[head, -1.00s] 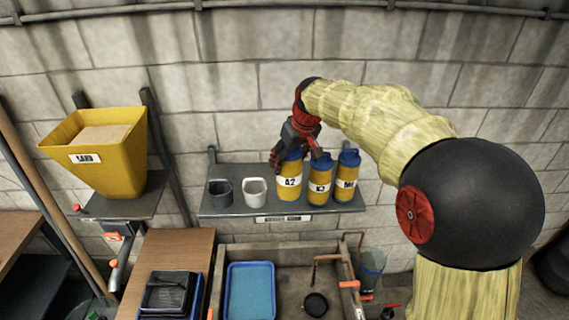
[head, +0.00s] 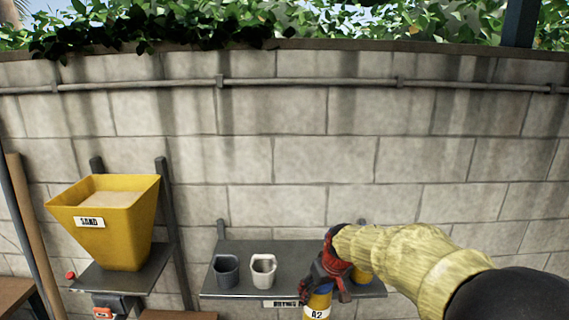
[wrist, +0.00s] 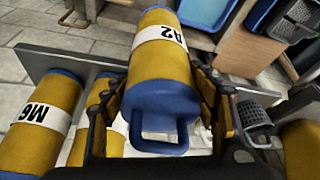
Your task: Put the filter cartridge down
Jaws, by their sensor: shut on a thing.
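The filter cartridge marked A2 (head: 317,309) is a yellow cylinder with a white label band and blue ends. My gripper (head: 323,286) is shut on it near its handled top. In the head view its lower part is cut off by the frame, and it overlaps the front edge of the wall shelf (head: 215,291). In the wrist view the A2 cartridge (wrist: 162,75) lies between both fingers, its blue handle toward the camera. The cartridge marked M6 (wrist: 42,112) stands to its left, and another yellow cartridge (wrist: 98,97) is partly hidden behind my left finger.
A dark grey cup (head: 226,270) and a white cup (head: 263,270) stand on the shelf's left half. A yellow sand hopper (head: 105,225) stands further left. In the wrist view a blue tray (wrist: 204,14) and a black basket (wrist: 298,18) lie below the shelf.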

